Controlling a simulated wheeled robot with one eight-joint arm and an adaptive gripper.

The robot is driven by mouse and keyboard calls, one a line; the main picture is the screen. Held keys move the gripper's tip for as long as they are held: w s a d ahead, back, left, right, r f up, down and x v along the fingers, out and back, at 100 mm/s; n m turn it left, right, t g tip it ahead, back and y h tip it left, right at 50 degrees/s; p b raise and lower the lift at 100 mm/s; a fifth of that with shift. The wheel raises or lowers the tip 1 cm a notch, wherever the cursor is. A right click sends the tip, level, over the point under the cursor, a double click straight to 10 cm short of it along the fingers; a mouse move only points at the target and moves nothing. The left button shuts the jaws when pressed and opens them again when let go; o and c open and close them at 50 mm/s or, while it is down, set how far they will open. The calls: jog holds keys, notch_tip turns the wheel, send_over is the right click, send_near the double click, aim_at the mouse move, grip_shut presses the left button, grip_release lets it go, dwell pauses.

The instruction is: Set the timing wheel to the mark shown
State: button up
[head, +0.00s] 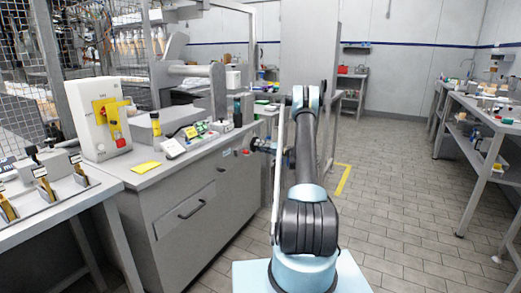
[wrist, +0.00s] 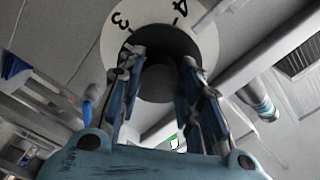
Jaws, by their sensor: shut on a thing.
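The timing wheel shows in the wrist view as a white dial (wrist: 146,14) with black numbers and a dark round knob (wrist: 158,88) at its centre. The numbers 3 and 4 are readable, 3 at upper left and 4 at upper right, each with a short black tick. My gripper (wrist: 161,62) has its two fingers on either side of the knob and is shut on it. The lower part of the dial is hidden, and I cannot make out a pointer or target mark. In the head view my gripper (head: 266,147) is at the far end of the grey cabinet, and the dial cannot be made out.
The grey cabinet (head: 180,205) stands left of my arm, with a white box with a red and yellow switch (head: 107,112) on top. A side table (head: 95,183) is at left front. Shelving (head: 490,125) stands at right. The tiled floor (head: 400,215) between is clear.

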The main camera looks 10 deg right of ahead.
jog(key=shift+d+m, duration=0.1)
jog(key=shift+m, duration=0.2)
jog(key=o, duration=1.1)
jog(key=shift+f, duration=0.1)
jog(key=shift+c, duration=0.2)
jog(key=v, duration=1.2)
